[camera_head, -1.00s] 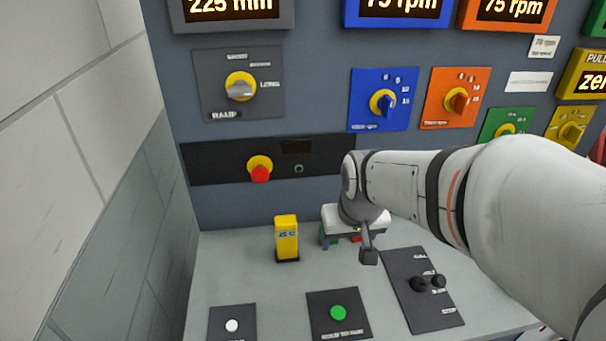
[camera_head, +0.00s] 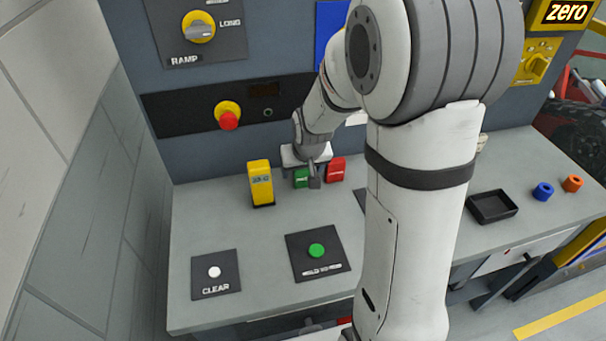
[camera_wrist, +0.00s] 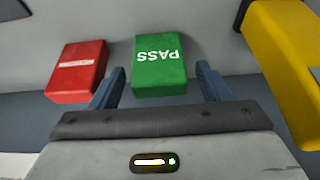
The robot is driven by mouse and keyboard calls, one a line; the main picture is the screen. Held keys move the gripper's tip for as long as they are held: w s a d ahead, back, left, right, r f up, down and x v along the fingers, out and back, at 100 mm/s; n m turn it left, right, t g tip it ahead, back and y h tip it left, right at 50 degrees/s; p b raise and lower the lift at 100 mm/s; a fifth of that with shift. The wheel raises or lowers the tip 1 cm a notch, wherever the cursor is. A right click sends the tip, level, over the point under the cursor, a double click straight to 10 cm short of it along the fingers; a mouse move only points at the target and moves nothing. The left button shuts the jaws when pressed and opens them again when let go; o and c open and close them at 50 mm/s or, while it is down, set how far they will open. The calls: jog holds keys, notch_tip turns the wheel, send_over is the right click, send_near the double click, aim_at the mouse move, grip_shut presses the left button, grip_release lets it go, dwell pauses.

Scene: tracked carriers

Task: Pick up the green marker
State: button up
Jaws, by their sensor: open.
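The green marker (camera_wrist: 160,66), a block with "PASS" on its face, stands on the grey desk near the back panel. In the wrist view it lies ahead of and between the two fingers of my gripper (camera_wrist: 162,84), which are open. I cannot tell whether the fingers reach beside its sides. In the head view the green marker (camera_head: 301,178) is partly covered by my gripper (camera_head: 309,172). A red marker (camera_wrist: 77,71) stands beside it; it also shows in the head view (camera_head: 336,169).
A yellow device (camera_head: 261,183) stands close on the other side of the green marker. A green button plate (camera_head: 317,270) and a CLEAR button plate (camera_head: 216,290) lie in front. A black tray (camera_head: 480,208) and blue (camera_head: 542,191) and orange (camera_head: 572,183) rings are at the right.

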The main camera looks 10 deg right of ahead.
jog(key=shift+w+f, duration=0.2)
jog(key=shift+f, duration=0.25)
jog(key=shift+c, duration=0.4)
jog(key=c, duration=1)
